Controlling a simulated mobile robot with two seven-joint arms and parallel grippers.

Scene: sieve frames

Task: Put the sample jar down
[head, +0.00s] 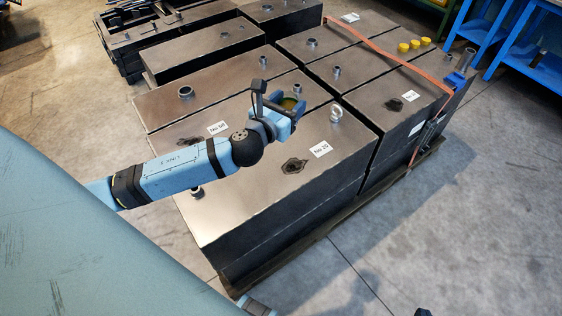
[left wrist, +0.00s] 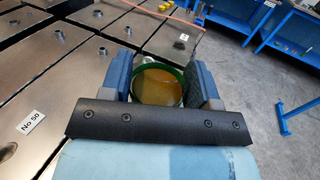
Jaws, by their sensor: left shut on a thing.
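The sample jar (left wrist: 160,84) shows in the left wrist view as a round vessel with a green rim and amber contents. My left gripper (left wrist: 160,92) is shut on it, one blue finger on each side. In the head view the jar (head: 289,103) is mostly hidden by my left gripper (head: 284,112), which is over the dark metal tanks near the tank labelled No 20 (head: 270,185). I cannot tell whether the jar touches a tank top. My right gripper is not in view.
A metal ring (head: 336,113) stands just right of my left gripper. Several tanks with upright pipe stubs fill the pallet. An orange strap (head: 390,57), yellow caps (head: 414,45) and a blue holder (head: 455,81) are at the right. Blue benches (head: 540,70) stand behind.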

